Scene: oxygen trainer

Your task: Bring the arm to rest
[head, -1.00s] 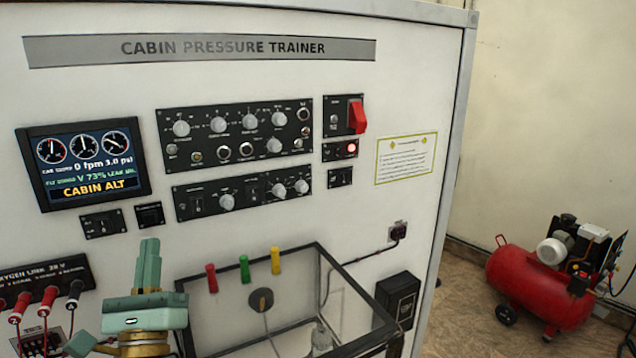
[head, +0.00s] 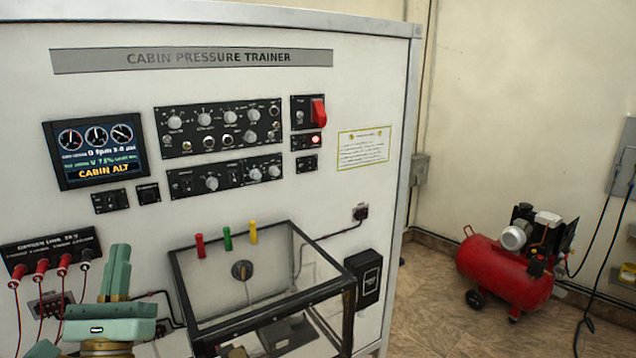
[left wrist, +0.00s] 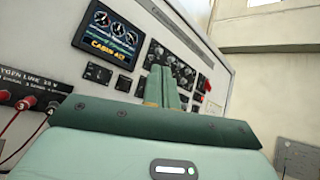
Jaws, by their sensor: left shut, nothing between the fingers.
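My left gripper (head: 117,262) is green and stands upright at the lower left of the head view, in front of the trainer panel (head: 240,90). Its fingers are together with nothing between them. In the left wrist view the shut fingers (left wrist: 161,85) point toward the panel, below and right of the display (left wrist: 110,35). I cannot tell the exact gap to the panel, but no contact shows. My right gripper is in neither view.
A clear box with a dark frame (head: 182,292) juts out right of my left gripper. The oxygen link block (head: 50,250) with red leads is at its left. A red compressor (head: 505,272) stands on the floor at the right, with free floor around it.

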